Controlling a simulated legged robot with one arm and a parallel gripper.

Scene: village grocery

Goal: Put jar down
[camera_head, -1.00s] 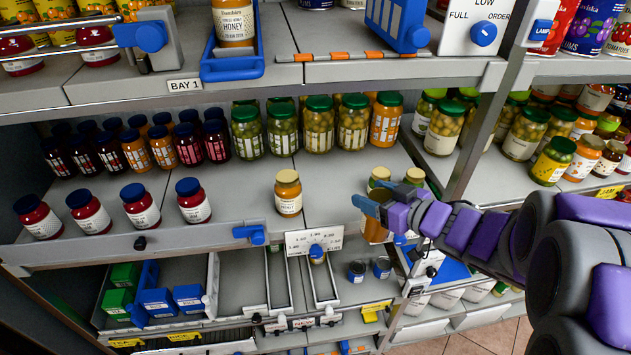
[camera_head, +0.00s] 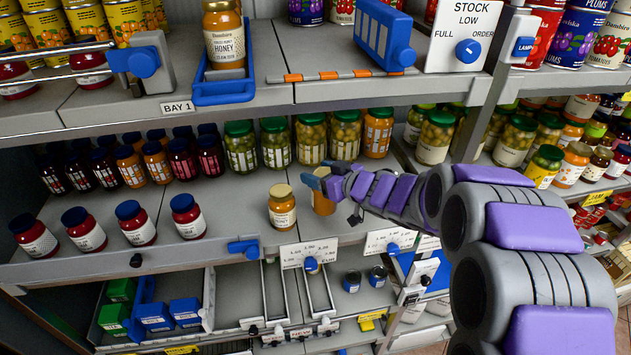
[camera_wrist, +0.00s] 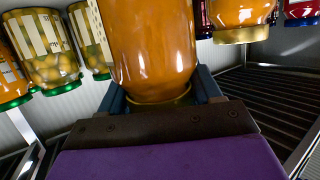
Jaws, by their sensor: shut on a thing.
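My gripper (camera_head: 325,180) is shut on an amber jar (camera_head: 322,203) with no label showing on this side. In the wrist view the jar (camera_wrist: 150,45) stands between the finger pads, its gold lid low in that upside-down picture. I hold it upright over the middle shelf (camera_head: 225,196), just right of a gold-lidded honey jar (camera_head: 282,208) standing near the shelf's front. There is little gap between the two in the head view. I cannot tell whether the held jar's base touches the shelf.
Behind stand green-lidded jars (camera_head: 311,138) of pickles. Red jars with blue lids (camera_head: 138,222) line the shelf's front left. Bare shelf lies left of the standing honey jar.

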